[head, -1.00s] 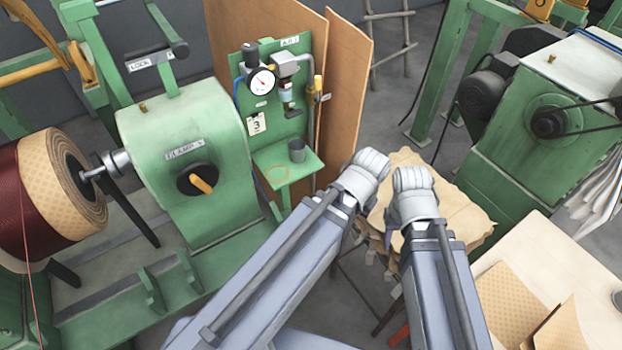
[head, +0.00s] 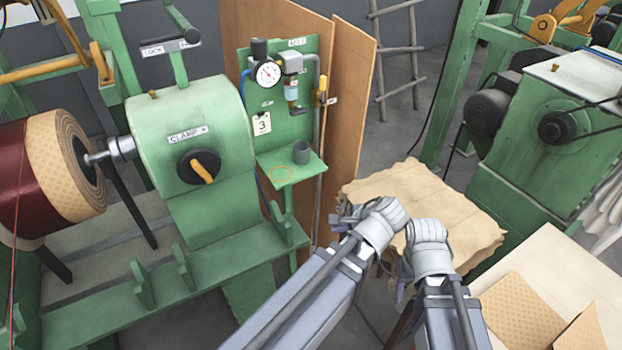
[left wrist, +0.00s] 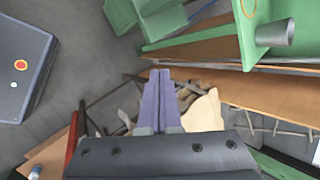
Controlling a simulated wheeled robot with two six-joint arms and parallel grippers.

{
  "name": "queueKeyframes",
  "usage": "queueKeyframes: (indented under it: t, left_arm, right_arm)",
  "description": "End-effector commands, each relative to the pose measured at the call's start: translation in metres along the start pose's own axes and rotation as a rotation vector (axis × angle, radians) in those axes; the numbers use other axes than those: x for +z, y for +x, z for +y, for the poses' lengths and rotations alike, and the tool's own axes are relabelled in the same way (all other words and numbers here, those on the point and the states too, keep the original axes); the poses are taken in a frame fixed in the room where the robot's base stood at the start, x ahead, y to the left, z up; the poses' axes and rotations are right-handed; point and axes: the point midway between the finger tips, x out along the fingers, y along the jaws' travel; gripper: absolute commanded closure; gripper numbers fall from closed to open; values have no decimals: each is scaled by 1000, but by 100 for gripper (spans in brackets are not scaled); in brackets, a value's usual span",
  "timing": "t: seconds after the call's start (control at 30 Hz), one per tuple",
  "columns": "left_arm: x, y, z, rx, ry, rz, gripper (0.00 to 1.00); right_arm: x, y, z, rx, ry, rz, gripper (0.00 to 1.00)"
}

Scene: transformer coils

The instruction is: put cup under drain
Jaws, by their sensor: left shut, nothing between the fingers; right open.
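A dark grey cup (head: 302,152) stands upright on the small green shelf (head: 310,172), right of and behind an orange ring mark (head: 281,174). The drain is under the filter unit (head: 291,92) on the green panel above; its outlet is hard to make out. The left wrist view shows the cup (left wrist: 274,33) and shelf (left wrist: 245,52) at upper right. My left gripper (head: 350,214) is right of and nearer than the shelf, apart from the cup. Its fingers (left wrist: 160,74) are together and empty. My right gripper (head: 404,285) is farther right, open, its fingers mostly hidden by its wrist.
A stack of brown sheets (head: 420,195) lies behind and below my grippers. A wooden board (head: 345,110) stands right of the panel. The green clamp machine (head: 195,135) is left of the shelf. A pale table (head: 540,265) is at right. The space above the shelf's front is clear.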

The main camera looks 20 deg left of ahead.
Motion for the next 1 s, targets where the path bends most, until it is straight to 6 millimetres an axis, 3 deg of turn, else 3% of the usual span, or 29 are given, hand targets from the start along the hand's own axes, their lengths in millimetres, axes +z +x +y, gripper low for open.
queueKeyframes:
  t: [0.03,0.17,0.3,0.5,0.7,1.0]
  left_arm:
    - [-4,16,0,-42,47,-15,100]
    - [-6,40,-19,-183,223,-82,100]
    - [-12,66,-45,-369,491,-220,100]
    - [-21,75,-78,-566,856,-477,100]
    - [-28,70,-94,-647,1068,-667,100]
    - [-30,65,-101,-664,1124,-723,100]
  right_arm:
    - [-1,19,-2,0,0,0,50]
    - [-3,53,-5,0,0,0,50]
    - [-6,100,-10,0,0,0,50]
    - [-9,151,-14,0,0,0,50]
    - [-10,175,-17,0,0,0,50]
    - [-10,176,-17,0,0,0,50]
